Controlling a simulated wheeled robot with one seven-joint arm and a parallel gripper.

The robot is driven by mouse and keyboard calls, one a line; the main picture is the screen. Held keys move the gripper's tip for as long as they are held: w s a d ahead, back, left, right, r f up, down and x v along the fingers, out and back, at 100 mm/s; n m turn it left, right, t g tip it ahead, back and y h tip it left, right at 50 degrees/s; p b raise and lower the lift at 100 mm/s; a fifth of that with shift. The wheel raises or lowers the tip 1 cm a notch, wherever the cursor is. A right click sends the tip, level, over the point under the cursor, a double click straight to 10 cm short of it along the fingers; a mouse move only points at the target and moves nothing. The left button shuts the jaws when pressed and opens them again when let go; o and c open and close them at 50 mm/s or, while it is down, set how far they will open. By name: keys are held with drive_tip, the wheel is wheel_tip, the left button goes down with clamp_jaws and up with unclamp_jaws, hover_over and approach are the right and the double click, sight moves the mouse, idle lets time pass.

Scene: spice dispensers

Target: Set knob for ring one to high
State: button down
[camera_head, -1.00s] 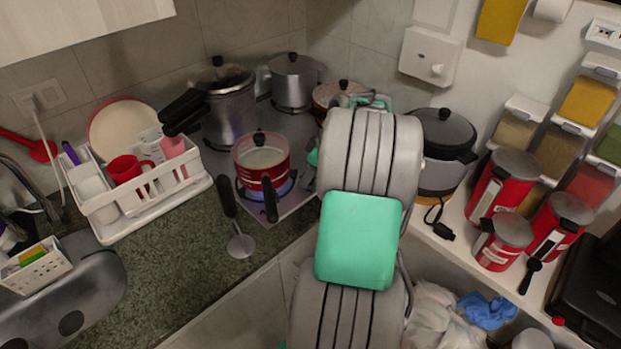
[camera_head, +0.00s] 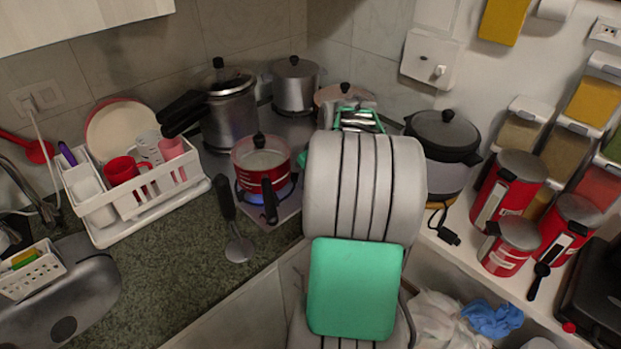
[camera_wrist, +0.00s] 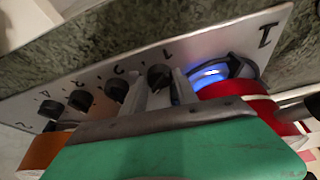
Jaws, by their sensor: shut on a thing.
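The knob for ring one (camera_wrist: 159,75) is black and round, on the light stove panel (camera_wrist: 100,74) next to a printed "1". My gripper (camera_wrist: 160,92) is at this knob, its two fingers on either side of it, shut on it. The knob's pointer direction is hard to make out. Ring one (camera_wrist: 210,73), by the large "1", burns with a blue flame beneath a red pot (camera_wrist: 232,90). In the head view the red pot (camera_head: 262,162) sits over the blue flame, and my arm hides the knobs and gripper.
Several more black knobs (camera_wrist: 80,100) line the panel to the left. A pressure cooker (camera_head: 230,115), a steel pot (camera_head: 295,85) and a brown-red pan (camera_head: 335,94) stand behind on the stove. A dish rack (camera_head: 150,200) and ladle (camera_head: 237,240) are left on the counter.

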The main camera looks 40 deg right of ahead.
drive_tip(key=c, duration=0.9)
unclamp_jaws()
drive_tip(key=shift+c, duration=0.2)
drive_tip(key=v, duration=0.7)
drive_tip(key=shift+r, duration=0.4)
drive_tip(key=shift+s, duration=0.15)
